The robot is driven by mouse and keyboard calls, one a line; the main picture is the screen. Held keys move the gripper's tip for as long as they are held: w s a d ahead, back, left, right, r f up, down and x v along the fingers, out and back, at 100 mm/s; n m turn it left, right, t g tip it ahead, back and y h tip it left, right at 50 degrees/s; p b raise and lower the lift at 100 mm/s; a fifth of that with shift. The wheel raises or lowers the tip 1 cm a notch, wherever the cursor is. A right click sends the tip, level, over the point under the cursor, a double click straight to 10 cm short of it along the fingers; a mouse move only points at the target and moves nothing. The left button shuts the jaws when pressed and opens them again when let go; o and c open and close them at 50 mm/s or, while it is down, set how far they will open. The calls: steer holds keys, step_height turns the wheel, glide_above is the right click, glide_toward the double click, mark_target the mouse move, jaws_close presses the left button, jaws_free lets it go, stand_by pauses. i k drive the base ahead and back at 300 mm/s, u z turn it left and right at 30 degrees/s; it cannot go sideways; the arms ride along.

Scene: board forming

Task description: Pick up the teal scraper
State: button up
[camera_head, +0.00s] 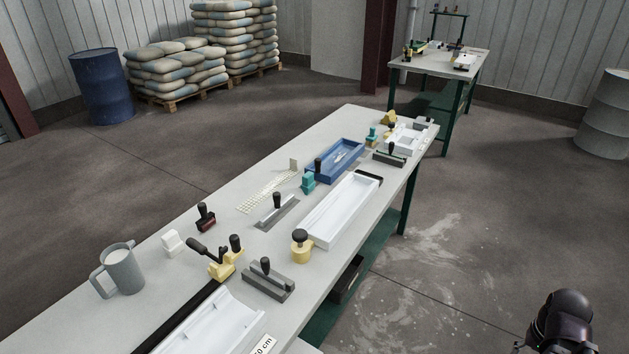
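A small teal block-like tool (308,182), which looks like the teal scraper, stands on the long workbench (160,255) at the near left corner of the blue tray (349,152). A second small teal piece with a yellowish base (371,137) stands farther back, between the blue tray and a white mold. I cannot tell fine shape at this size. A dark rounded part of my arm shows at the bottom right, over the floor and away from the bench. My gripper's fingers are not visible.
A grey mug (122,270) stands at left. Floor right of the bench is open.

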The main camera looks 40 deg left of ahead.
mark_target(308, 185)
steer(key=u, duration=0.3)
steer(key=i, duration=0.75)
steer(key=u, duration=0.7)
steer(key=i, duration=0.6)
steer(key=u, duration=0.35)
